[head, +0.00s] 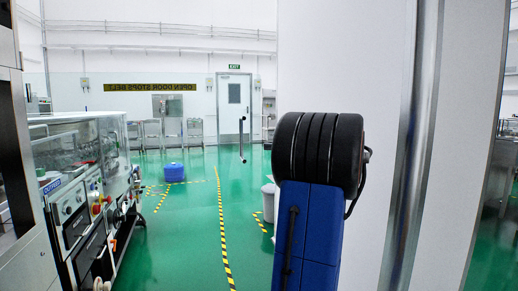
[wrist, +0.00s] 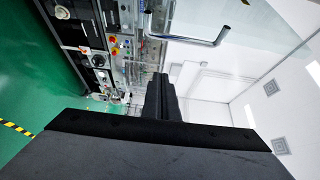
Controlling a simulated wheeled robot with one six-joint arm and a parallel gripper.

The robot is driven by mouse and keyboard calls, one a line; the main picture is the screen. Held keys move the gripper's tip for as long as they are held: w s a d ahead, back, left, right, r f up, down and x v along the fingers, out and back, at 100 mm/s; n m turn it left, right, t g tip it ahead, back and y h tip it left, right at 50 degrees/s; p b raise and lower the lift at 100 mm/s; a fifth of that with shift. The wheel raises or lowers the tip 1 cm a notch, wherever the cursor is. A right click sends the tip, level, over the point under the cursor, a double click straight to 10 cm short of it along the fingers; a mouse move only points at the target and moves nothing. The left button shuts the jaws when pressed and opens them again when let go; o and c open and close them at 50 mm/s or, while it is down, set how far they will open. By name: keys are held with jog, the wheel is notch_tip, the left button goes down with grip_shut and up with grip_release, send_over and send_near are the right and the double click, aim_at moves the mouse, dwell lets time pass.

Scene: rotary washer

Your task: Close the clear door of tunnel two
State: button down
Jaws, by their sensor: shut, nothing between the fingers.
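The clear door is a see-through pane bearing a yellow strip lettered "OPEN DOOR STOPS BELT" (head: 150,87) in the head view. A slim upright door handle (head: 241,140) stands out against the room behind, right of the strip. In the wrist view a bent metal handle (wrist: 196,40) crosses the top, with clear pane (wrist: 245,50) around it. My gripper (wrist: 160,78) is shut and empty, its dark fingers below the handle in the picture and apart from it. The head view does not show the fingers. Whether the door stands ajar is hard to tell.
A white machine (head: 85,190) with a clear cover stands at the left. A pale panel (head: 330,60) and metal post (head: 412,150) are close on the right. Green floor (head: 190,240) with striped tape (head: 223,230) lies open between; a blue box (head: 174,172) sits farther back.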

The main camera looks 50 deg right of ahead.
aim_at(250, 148)
jog(key=x, duration=0.9)
jog(key=shift+s+a, duration=1.45)
jog(key=shift+s, duration=0.1)
